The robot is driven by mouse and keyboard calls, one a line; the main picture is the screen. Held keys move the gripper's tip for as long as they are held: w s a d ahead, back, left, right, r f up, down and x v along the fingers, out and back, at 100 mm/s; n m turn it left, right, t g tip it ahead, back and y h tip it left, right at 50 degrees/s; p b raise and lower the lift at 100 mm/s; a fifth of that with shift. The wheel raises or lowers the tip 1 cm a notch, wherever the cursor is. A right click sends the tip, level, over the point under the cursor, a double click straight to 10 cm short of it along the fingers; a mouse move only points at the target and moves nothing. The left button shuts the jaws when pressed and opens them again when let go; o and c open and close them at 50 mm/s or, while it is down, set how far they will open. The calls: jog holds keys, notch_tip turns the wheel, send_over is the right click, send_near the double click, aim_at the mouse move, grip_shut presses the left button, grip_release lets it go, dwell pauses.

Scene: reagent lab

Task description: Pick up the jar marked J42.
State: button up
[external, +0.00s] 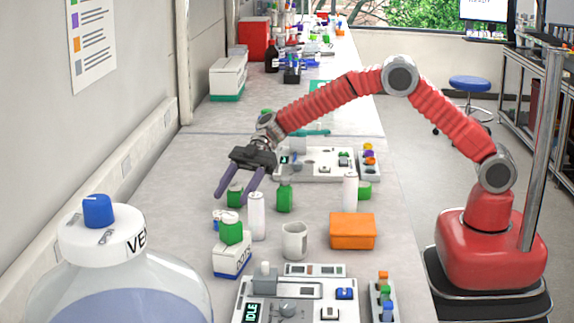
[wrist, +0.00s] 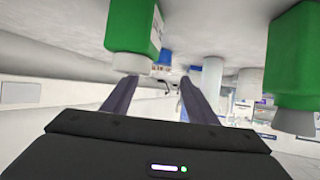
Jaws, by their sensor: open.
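Several green jars stand on the bench. One green jar (external: 235,196) shows between the fingers of my gripper (external: 232,199) in the external view. Another green jar (external: 285,197) stands to its right. A third green jar (external: 231,231) is on a white box, and a fourth (external: 364,190) is partly behind a white can. No J42 mark is readable. In the wrist view, my gripper (wrist: 157,88) is open and empty. A green jar with a white label (wrist: 130,30) is above its left finger; another green jar (wrist: 295,62) is at the right edge.
White cans (external: 257,216) (external: 350,191), a white mug (external: 294,241) and an orange box (external: 352,231) stand nearby. A white device (external: 312,163) lies behind. A large clear bottle with a blue cap (external: 98,211) fills the left foreground.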

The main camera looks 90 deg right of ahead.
aim_at(222, 211)
jog(key=shift+x, duration=1.8)
jog(key=shift+a, duration=0.1)
jog(key=shift+x, duration=2.5)
jog(key=shift+a+r, duration=0.1)
jog(key=shift+s, duration=0.1)
jog(key=shift+c, duration=0.5)
jog(key=c, duration=1)
notch_tip(222, 211, up, 10)
jog(key=shift+r, duration=0.1)
